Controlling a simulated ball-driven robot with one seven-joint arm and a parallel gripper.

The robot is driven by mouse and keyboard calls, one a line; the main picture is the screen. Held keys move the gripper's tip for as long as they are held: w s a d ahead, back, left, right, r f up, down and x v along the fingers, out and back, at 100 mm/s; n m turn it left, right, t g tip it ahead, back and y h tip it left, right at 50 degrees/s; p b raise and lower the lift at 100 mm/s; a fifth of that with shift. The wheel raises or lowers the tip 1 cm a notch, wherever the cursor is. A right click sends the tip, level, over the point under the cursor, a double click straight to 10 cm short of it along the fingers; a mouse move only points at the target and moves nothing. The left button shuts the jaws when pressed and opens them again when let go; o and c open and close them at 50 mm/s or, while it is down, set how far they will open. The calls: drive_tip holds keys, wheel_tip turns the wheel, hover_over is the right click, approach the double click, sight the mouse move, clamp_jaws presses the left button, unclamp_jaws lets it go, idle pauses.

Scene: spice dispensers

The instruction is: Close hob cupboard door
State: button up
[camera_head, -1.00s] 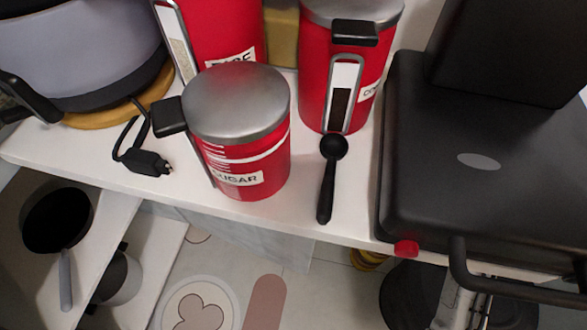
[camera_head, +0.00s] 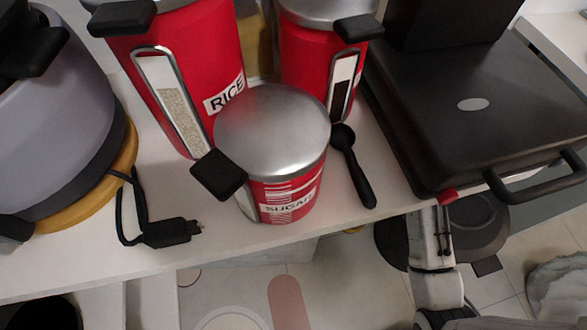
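I cannot make out the hob cupboard door in this view. White panels (camera_head: 150,302) show below the counter at the lower left, but I cannot tell whether any is a door. My white arm (camera_head: 432,262) shows at the lower right, below the counter's front edge and the black appliance. I cannot make out the fingers of my gripper.
A white counter (camera_head: 72,262) carries red canisters marked RICE (camera_head: 208,45) and SUGAR (camera_head: 285,197), another red canister (camera_head: 305,58), a black spoon (camera_head: 352,168), a grey pot (camera_head: 62,125), a black plug (camera_head: 168,232) and a black appliance (camera_head: 473,105). Tiled floor (camera_head: 345,275) lies below.

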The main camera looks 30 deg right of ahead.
clamp_jaws()
drive_tip(key=shift+s, duration=0.15)
idle(0.5)
